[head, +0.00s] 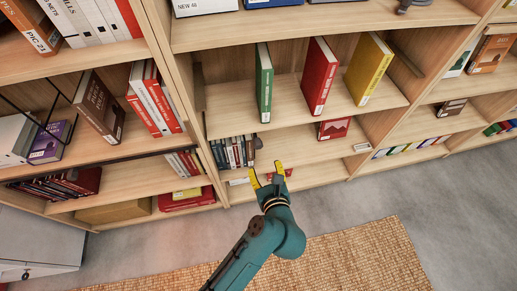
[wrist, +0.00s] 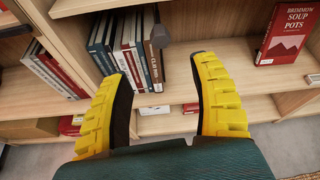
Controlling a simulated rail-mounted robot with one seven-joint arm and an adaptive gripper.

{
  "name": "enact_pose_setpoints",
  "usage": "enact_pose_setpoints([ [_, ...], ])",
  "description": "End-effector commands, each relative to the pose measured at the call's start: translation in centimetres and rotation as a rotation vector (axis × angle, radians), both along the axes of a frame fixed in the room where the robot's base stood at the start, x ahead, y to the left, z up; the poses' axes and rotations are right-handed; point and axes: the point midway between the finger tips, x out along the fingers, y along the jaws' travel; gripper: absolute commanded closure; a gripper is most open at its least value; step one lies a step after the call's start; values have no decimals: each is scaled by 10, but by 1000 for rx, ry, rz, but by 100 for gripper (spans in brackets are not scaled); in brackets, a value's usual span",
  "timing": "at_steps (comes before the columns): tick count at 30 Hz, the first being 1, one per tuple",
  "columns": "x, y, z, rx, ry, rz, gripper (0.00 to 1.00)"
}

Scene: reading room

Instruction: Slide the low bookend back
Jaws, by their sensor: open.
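The low bookend (wrist: 157,37) appears to be the small dark grey piece at the right end of a row of upright books (wrist: 125,45) on a low shelf. In the head view this grey piece (head: 258,142) is small, and its full shape is hard to make out. My gripper (head: 266,172) is open and empty in front of the low shelves. In the wrist view its yellow fingers (wrist: 159,75) are spread wide, with the grey piece beyond them and apart from them.
A red book (wrist: 287,35) stands facing out to the right on the same shelf, with bare board between. Upright green (head: 264,82), red (head: 319,75) and yellow (head: 368,68) books stand on the shelf above. A wooden upright (wrist: 65,40) borders the row's left.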

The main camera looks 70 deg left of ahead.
Motion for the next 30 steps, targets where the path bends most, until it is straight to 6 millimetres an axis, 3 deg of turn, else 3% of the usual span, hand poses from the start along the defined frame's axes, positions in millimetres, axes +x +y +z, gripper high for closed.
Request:
enact_pose_setpoints([
  [1,2,12,-12,0,-1,6,38],
  [4,7,35,-22,0,-1,5,38],
  [15,24,107,-50,0,-1,0,38],
  [20,27,119,-52,0,0,-1,38],
  [27,28,120,-51,-1,1,-1,38],
  [28,28,120,-51,-1,1,-1,39],
  [30,28,119,-51,-1,1,-1,52],
])
